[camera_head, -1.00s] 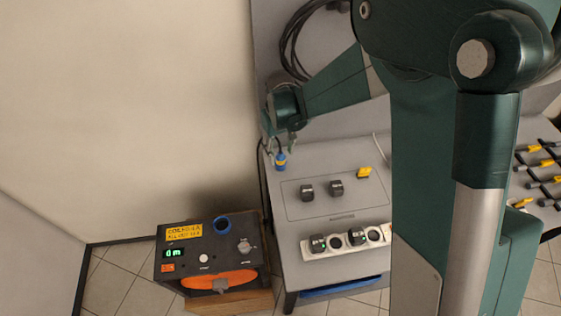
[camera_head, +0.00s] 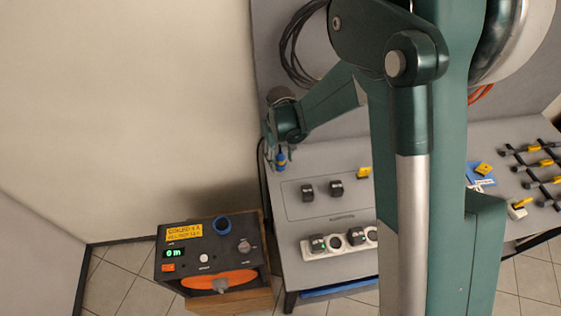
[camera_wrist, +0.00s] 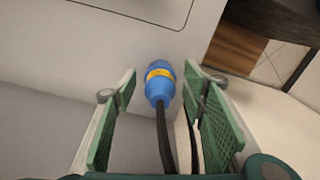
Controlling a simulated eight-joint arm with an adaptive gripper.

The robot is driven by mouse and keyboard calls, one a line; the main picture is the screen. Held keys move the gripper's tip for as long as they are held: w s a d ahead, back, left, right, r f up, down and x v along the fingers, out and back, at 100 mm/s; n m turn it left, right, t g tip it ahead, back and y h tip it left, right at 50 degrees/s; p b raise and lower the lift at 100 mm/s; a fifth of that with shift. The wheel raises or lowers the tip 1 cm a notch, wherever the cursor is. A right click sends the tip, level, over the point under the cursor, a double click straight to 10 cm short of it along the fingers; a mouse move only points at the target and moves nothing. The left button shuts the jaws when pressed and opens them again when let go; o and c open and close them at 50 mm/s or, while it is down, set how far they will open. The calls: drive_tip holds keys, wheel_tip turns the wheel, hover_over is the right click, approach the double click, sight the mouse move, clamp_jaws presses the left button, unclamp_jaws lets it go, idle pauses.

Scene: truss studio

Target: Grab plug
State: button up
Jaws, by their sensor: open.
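The blue plug (camera_wrist: 160,84) with a yellow band lies on the grey table, with its black cable running back toward my gripper. In the wrist view my gripper (camera_wrist: 163,82) is open, with a green pad on each side of the plug and cable. Gaps show on both sides of the plug. In the head view the plug (camera_head: 281,158) is a small blue shape at the table's far left corner, partly covered by my gripper (camera_head: 277,150).
A grey panel with black plugs (camera_head: 308,191) lies right of the plug. A white socket strip (camera_head: 330,243) sits nearer the front. The coiler box (camera_head: 211,257) stands at the left. Dark cable (camera_head: 293,42) hangs on the back wall.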

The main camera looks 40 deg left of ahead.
drive_tip(key=shift+f, duration=0.45)
drive_tip(key=shift+c, duration=0.3)
drive_tip(key=c, duration=0.9)
